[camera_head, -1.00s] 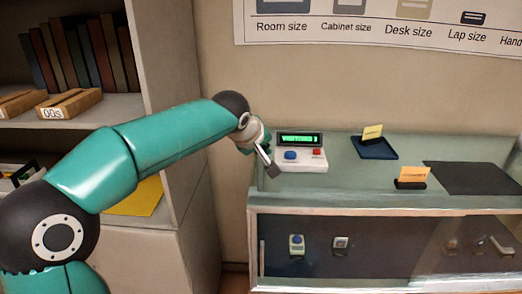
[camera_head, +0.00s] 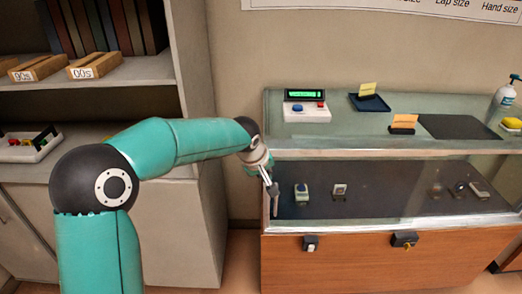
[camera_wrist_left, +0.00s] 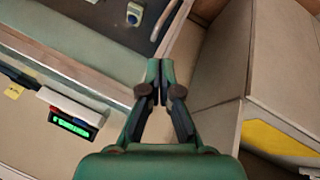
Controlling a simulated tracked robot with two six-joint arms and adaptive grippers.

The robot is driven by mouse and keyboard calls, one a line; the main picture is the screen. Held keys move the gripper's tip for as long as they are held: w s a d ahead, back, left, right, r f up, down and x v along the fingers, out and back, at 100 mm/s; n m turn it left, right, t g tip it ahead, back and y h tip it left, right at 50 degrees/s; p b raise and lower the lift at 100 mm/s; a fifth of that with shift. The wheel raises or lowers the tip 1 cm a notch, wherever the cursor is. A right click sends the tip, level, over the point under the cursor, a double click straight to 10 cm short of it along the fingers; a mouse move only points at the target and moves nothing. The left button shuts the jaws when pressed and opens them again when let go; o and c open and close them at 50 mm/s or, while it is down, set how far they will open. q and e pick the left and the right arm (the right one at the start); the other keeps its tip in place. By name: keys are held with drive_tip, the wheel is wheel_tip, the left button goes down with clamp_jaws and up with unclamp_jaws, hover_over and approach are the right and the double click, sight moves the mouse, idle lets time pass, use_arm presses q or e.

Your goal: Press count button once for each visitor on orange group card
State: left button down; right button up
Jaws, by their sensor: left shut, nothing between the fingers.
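The white counter device (camera_head: 306,113) stands on the display case top, with a blue button (camera_head: 298,107), a red button (camera_head: 320,104) and a lit green display (camera_head: 305,94) too small to read. It also shows in the left wrist view (camera_wrist_left: 76,106). The orange card (camera_head: 404,120) stands upright in a black holder to its right; its text is unreadable. My left gripper (camera_head: 274,195) is shut and empty, pointing down at the case's left front, below the top and apart from the device. Its closed fingers show in the wrist view (camera_wrist_left: 157,88). My right gripper is out of view.
A yellow card (camera_head: 368,88) stands on a dark tray (camera_head: 370,103) behind. A black mat (camera_head: 458,127) lies on the right, near a pump bottle (camera_head: 507,92). The glass-fronted case (camera_head: 385,190) holds small devices. A shelf (camera_head: 120,75) stands at left.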

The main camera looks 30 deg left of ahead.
use_arm(q)
drive_tip(key=s+d+f+m+g+h, duration=0.1)
drive_tip(key=s+d+f+g, duration=0.15)
drive_tip(key=f, duration=0.55)
drive_tip(key=s+d+f+m+g+h, duration=0.1)
drive_tip(key=s+d+f, duration=0.25)
drive_tip(key=f, duration=0.45)
drive_tip(key=s+d+f+m+h, duration=0.1)
drive_tip(key=s+d+f+m, duration=0.1)
drive_tip(key=s+d+f, duration=0.2)
drive_tip(key=s+d+f+m+g, duration=0.1)
drive_tip(key=s+d+f+m, duration=0.1)
drive_tip(key=s+d+f, duration=0.3)
drive_tip(key=s+d+f+m+g+h, duration=0.1)
drive_tip(key=s+d+f, duration=0.3)
drive_tip(key=s+f, duration=0.5)
drive_tip(key=s+m, duration=0.1)
drive_tip(key=s, duration=0.3)
drive_tip(key=shift+s+d+h, duration=0.3)
drive_tip(key=shift+s, duration=0.1)
